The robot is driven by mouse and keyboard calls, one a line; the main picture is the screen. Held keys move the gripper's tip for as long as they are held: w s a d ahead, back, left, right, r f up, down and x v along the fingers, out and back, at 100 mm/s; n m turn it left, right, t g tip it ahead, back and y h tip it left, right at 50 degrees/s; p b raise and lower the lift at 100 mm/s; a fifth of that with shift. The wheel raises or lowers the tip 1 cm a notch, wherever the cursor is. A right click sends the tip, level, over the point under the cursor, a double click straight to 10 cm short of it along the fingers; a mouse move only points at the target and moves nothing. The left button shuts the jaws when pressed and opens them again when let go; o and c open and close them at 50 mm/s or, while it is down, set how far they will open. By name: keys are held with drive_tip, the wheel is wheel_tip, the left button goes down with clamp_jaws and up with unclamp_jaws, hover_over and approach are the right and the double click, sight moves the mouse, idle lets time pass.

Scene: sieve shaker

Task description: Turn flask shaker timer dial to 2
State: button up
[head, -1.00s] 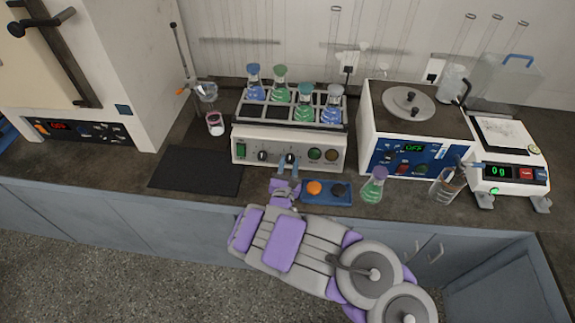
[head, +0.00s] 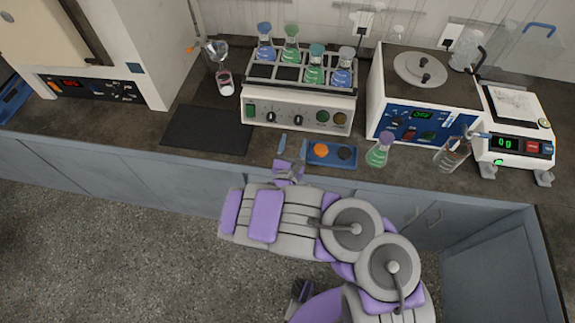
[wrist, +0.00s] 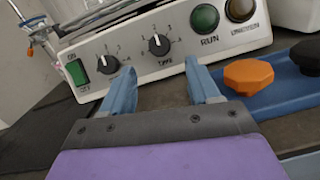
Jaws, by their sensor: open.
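The flask shaker (head: 298,103) stands on the counter, its white front panel facing me. Its timer dial (wrist: 159,44), black with a white mark, is the right one of two knobs and has "TIME" printed below it. It also shows in the head view (head: 299,118). The mark points roughly up; the printed numbers are too small to read surely. The left knob (wrist: 108,64) is beside it. My gripper (wrist: 160,76) is open and empty, its blue fingers in front of the panel, apart from the dial. In the head view my gripper (head: 293,146) is over the counter's front part.
A green switch (wrist: 76,72) and the RUN button (wrist: 205,18) flank the knobs. A blue block with orange and black knobs (head: 331,154) lies close right of my gripper. A green flask (head: 380,150) and a beaker (head: 452,155) stand further right. A dark mat (head: 207,130) lies left.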

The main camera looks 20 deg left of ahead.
drive_tip(key=p+v, duration=0.3)
drive_tip(key=v, duration=0.7)
drive_tip(key=shift+d, duration=0.1)
